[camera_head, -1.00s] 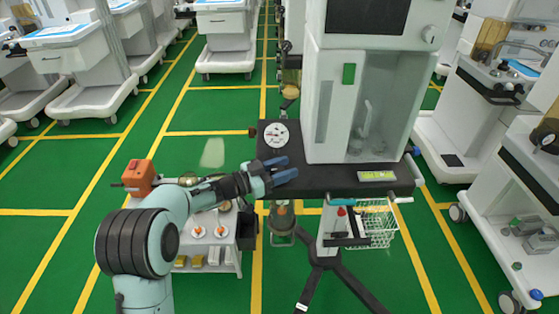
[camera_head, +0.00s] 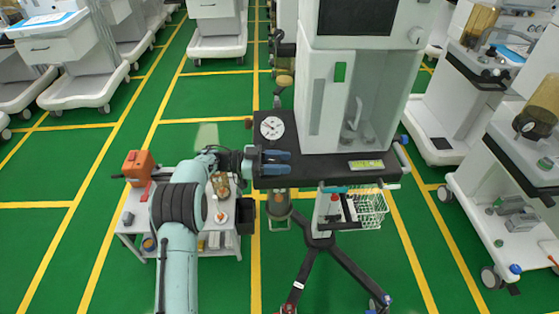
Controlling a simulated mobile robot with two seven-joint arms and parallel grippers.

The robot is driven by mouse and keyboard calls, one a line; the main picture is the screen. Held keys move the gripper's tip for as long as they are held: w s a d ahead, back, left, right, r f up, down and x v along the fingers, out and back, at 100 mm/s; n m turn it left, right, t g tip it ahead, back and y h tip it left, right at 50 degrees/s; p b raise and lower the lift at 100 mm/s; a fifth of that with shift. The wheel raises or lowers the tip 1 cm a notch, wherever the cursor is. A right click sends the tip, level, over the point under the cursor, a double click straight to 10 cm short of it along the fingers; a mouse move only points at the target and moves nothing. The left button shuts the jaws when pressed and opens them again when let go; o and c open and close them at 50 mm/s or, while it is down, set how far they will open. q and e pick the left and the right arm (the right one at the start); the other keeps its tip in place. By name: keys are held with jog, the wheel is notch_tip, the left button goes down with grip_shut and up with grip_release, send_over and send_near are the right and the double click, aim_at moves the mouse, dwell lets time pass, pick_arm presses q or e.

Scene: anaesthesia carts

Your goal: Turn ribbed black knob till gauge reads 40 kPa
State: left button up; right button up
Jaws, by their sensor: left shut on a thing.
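The round white gauge (camera_head: 272,127) lies on the left end of the black shelf (camera_head: 318,172) of the anaesthesia cart. Its needle is too small to read. My left gripper (camera_head: 277,162) has blue fingers and points right at the shelf's left front part, just below the gauge. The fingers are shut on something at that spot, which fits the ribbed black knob. The knob itself is hidden by the fingers, and I cannot make out its ribs. My right gripper is not in view.
The tall white machine (camera_head: 365,95) stands on the shelf, right of the gauge. A small trolley (camera_head: 229,244) with an orange box (camera_head: 138,165) stands under my left arm. A wire basket (camera_head: 370,207) hangs below the shelf. Other carts stand on both sides, with green floor between.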

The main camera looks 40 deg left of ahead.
pick_arm(q)
jog(key=shift+w+d+r, duration=0.1)
jog(key=shift+r, duration=0.1)
jog(key=o, duration=1)
jog(key=shift+c, duration=0.2)
jog(key=shift+f, duration=0.1)
jog(key=shift+s+a, duration=0.3)
jog(key=shift+a, duration=0.15)
jog(key=v, duration=1.2)
jog(key=shift+p, duration=0.35)
jog(key=shift+s+a, duration=0.1)
